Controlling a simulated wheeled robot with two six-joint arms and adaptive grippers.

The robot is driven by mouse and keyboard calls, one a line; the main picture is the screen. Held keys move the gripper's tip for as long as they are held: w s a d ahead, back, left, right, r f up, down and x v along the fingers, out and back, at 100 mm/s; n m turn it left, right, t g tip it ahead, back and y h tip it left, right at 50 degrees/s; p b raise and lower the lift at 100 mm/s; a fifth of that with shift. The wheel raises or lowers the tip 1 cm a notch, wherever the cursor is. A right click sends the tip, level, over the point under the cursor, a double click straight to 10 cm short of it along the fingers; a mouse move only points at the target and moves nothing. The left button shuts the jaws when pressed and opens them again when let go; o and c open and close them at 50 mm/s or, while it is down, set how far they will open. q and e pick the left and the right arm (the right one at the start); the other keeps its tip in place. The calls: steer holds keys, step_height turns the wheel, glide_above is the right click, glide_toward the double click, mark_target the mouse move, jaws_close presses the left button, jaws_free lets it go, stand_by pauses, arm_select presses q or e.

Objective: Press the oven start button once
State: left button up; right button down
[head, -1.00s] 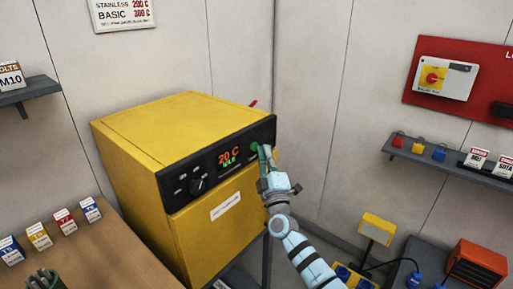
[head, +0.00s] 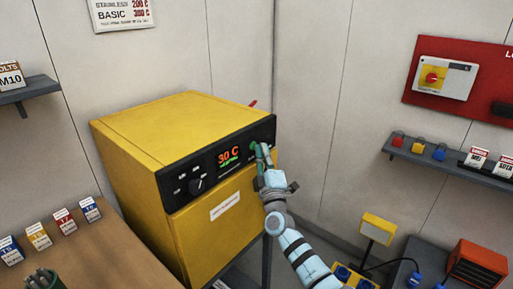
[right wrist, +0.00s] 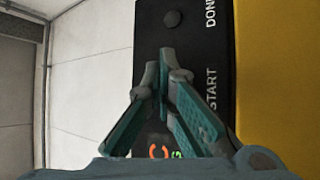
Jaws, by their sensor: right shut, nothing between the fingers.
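The yellow oven (head: 170,135) stands in the middle of the head view. Its black control panel (head: 178,177) carries a dark knob (head: 197,186) and a lit display (head: 229,156) reading 30 C in orange, with small green text below. The green start button (head: 253,147) is at the panel's right part, partly covered by my right gripper (head: 261,149). In the right wrist view my right gripper (right wrist: 164,70) is shut and empty, its tips in front of the panel beside the START label (right wrist: 212,90). The button is hidden there, and contact cannot be told. My left gripper is not in view.
A dark round DONE lamp (right wrist: 172,18) sits on the panel. A wooden table (head: 100,255) with small labelled boxes is at lower left.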

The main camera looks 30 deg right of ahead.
stand_by(0.3)
steer(key=shift+s+d+p, duration=0.25)
steer(key=shift+s+p, duration=0.65)
steer(key=shift+s, duration=0.05)
steer(key=s+p, duration=0.2)
steer(key=s+d+p, duration=0.1)
steer(key=s+p, duration=0.1)
steer(key=shift+s+d, duration=0.2)
steer(key=shift+s, duration=0.2)
